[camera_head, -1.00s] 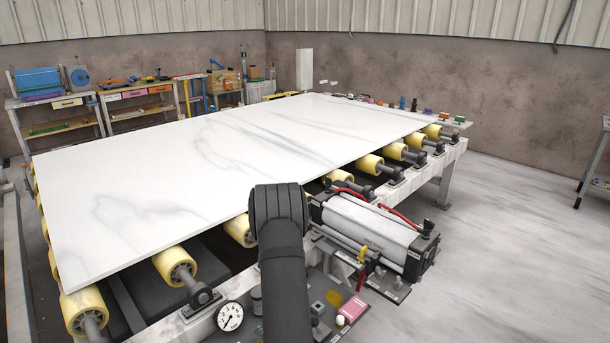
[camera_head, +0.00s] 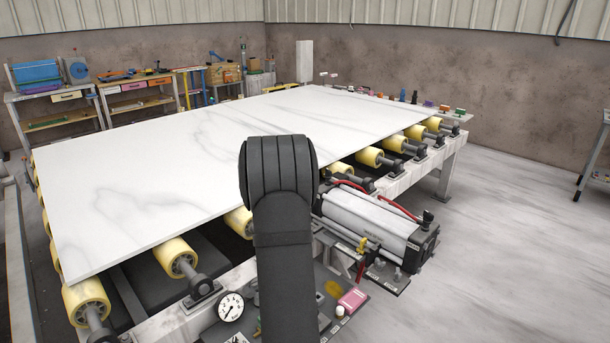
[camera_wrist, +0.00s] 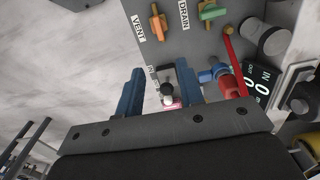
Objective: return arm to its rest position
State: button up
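My arm's dark rounded link stands in the lower middle of the head view, in front of the slab's near edge. My gripper is out of sight there. In the wrist view my gripper (camera_wrist: 160,78) shows two blue fingers spread apart, with a gap between them. A small white knob and a bit of pink show in that gap, seemingly beyond the fingers; I see no object clamped. The white marble slab (camera_head: 230,140) lies flat on yellow rollers (camera_head: 176,257).
A pneumatic cylinder (camera_head: 368,225) with red hoses sits right of my arm. Near it are a pressure gauge (camera_head: 230,307) and a pink block (camera_head: 352,299). The wrist view shows an orange valve (camera_wrist: 158,22) and a green valve (camera_wrist: 212,12). Open floor lies to the right.

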notch_tip(320, 180, down, 17)
jog(key=shift+s, duration=0.1)
jog(key=shift+f, duration=0.15)
jog(key=n, duration=1)
dwell(0.5)
